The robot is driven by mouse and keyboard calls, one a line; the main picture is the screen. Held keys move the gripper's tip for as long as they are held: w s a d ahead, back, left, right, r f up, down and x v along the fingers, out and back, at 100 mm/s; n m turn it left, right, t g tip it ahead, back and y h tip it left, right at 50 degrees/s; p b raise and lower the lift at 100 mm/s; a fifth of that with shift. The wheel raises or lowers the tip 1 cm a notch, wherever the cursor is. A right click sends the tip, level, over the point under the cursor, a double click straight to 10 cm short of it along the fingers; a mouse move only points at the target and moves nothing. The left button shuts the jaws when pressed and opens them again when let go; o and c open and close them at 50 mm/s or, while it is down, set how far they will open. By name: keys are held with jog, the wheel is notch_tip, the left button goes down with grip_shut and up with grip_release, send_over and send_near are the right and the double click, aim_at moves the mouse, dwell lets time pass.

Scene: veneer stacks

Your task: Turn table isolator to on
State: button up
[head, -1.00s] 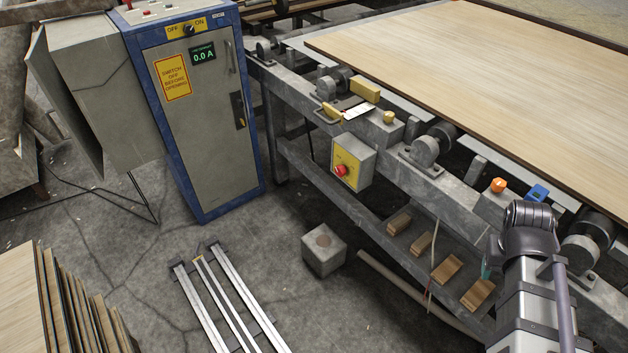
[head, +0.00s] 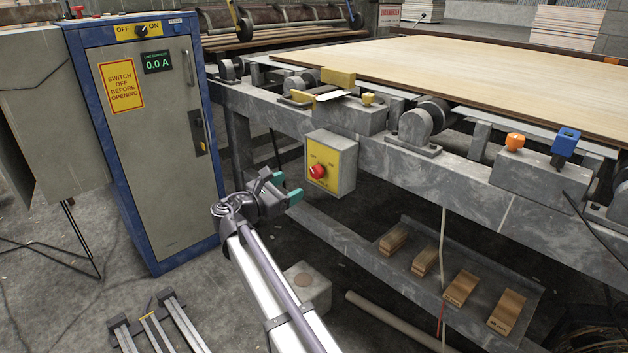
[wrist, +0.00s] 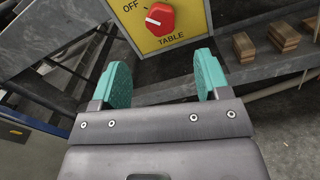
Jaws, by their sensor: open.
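The table isolator (head: 338,166) is a grey box with a yellow face on the table's side frame. Its red rotary knob (head: 318,171) also shows in the wrist view (wrist: 160,18), above the word TABLE. The word OFF shows at the knob's upper left, and a white mark on the knob lies on its left side, towards OFF. The ON label is out of the wrist frame. My gripper (head: 282,189) is open and empty, with teal fingertips, just left of and below the box. In the wrist view my gripper (wrist: 161,82) points at the box, with the knob apart from the fingers.
A blue-framed grey cabinet (head: 165,150) stands left, with its own OFF/ON switch and a 0.0 A display. The table carries a large veneer sheet (head: 470,80). Small wood blocks (head: 460,288) lie on the lower shelf. A concrete block (head: 308,285) sits on the floor below.

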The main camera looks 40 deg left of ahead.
aim_at(314, 175)
jog(key=w, duration=0.3)
jog(key=w+d, duration=0.1)
jog(key=w, duration=0.5)
jog(key=shift+w+d, duration=0.2)
jog(key=shift+w, duration=0.15)
jog(key=c, duration=0.9)
